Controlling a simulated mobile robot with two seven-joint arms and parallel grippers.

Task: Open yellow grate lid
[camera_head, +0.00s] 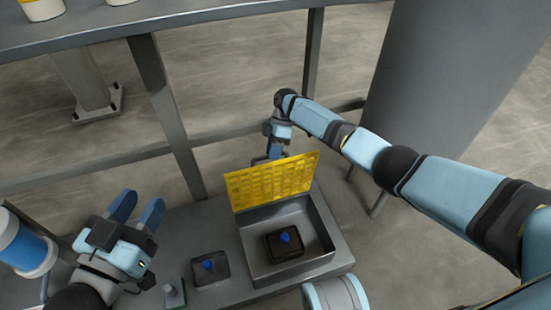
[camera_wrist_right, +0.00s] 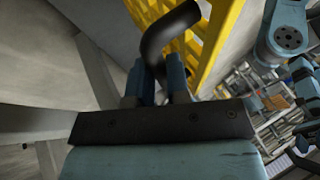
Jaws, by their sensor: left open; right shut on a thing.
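The yellow grate lid (camera_head: 272,182) stands raised, close to upright, at the back edge of the grey box (camera_head: 250,264). The box is open from above, and a dark block with a blue knob (camera_head: 285,240) shows inside it. My right gripper (camera_head: 268,158) is behind the lid's top edge, partly hidden by the lid. In the right wrist view my right gripper (camera_wrist_right: 160,88) is shut on a dark bent handle (camera_wrist_right: 165,32) beside the yellow grating (camera_wrist_right: 212,45). My left gripper (camera_head: 137,208) is open and empty, left of the box.
A grey frame (camera_head: 160,100) stands behind; a large grey column (camera_head: 430,80) is at right.

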